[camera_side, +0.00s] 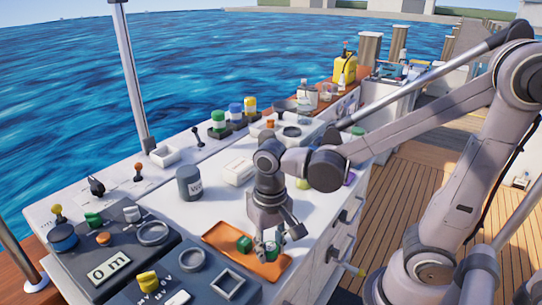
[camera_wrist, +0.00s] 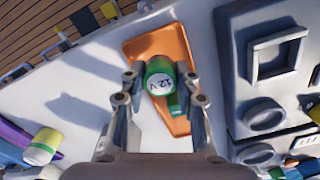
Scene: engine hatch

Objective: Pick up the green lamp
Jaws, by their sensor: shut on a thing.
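The green lamp (camera_wrist: 160,78) is a short green cylinder with a pale end marked "12 V". My gripper (camera_wrist: 160,90) is closed around it, one finger on each side, over the orange tray (camera_wrist: 150,48). In the side view my gripper (camera_side: 279,247) points down at the right part of the tray (camera_side: 270,271), with the lamp (camera_side: 270,251) partly hidden by the fingers. A second green piece (camera_side: 244,244) is in the tray, left of the fingers. Whether the lamp touches the tray I cannot tell.
A dark control panel (camera_side: 122,252) with knobs and square frames stands left of the tray. A dark grey can (camera_side: 189,183) and a white box (camera_side: 238,171) stand behind it. Green, blue and yellow stacked lights line the back. White counter around the tray is partly clear.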

